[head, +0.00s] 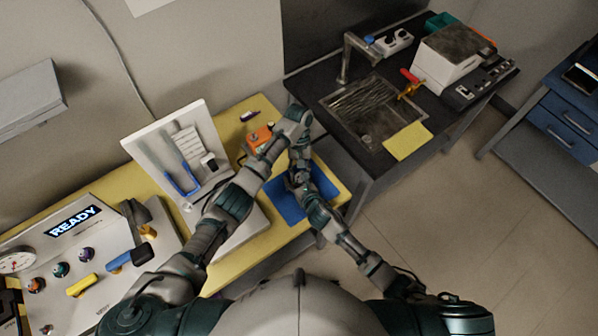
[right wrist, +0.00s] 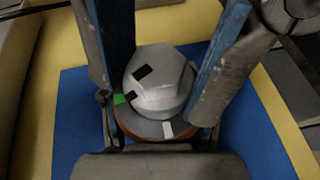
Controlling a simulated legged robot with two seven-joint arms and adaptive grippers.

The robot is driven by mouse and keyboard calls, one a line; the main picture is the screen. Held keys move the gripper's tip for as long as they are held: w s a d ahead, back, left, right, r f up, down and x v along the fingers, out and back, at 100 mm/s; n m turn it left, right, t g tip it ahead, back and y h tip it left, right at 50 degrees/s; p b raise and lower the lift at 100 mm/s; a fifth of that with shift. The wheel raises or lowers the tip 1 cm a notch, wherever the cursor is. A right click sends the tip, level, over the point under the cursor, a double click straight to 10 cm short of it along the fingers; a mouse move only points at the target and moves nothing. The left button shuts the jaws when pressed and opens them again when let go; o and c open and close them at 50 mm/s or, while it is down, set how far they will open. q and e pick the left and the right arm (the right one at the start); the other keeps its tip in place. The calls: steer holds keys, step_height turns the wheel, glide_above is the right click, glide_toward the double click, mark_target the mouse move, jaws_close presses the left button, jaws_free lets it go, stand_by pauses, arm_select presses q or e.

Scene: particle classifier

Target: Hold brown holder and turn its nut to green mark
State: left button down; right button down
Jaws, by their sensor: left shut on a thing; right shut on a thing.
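The silver hex nut (right wrist: 160,85) sits on the brown holder (right wrist: 150,134), whose rim shows low in the right wrist view. A green mark (right wrist: 119,99) is at the rim's left and a white mark (right wrist: 167,129) at its front. A black stripe (right wrist: 132,97) on the nut lies close beside the green mark; a black patch is on its top. My right gripper (right wrist: 165,80) has its blue fingers on either side of the nut, shut on it. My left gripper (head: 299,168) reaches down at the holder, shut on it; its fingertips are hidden. Arms hide the holder in the head view.
The blue mat (head: 335,180) lies on the yellow table (head: 245,245). An orange device (head: 259,137) and a white board (head: 165,130) with blue-handled tools stand nearby. A control panel (head: 75,255) reading READY is left; a dark sink bench (head: 330,90) is right.

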arm_select(q)
steer(key=shift+d+r+m+y, duration=0.15)
steer(key=shift+m+y, duration=0.75)
steer(key=shift+m, duration=1.2)
arm_select(e)
steer(key=shift+d+f, duration=0.1)
steer(key=shift+f, duration=0.1)
steer(key=shift+s, duration=0.1)
arm_select(q)
steer(key=c, duration=0.8)
jaws_free()
steer(key=shift+o, duration=0.2)
steer(key=v, duration=0.7)
steer(key=shift+w+r, duration=0.1)
arm_select(e)
steer(key=shift+c, duration=0.9)
jaws_free()
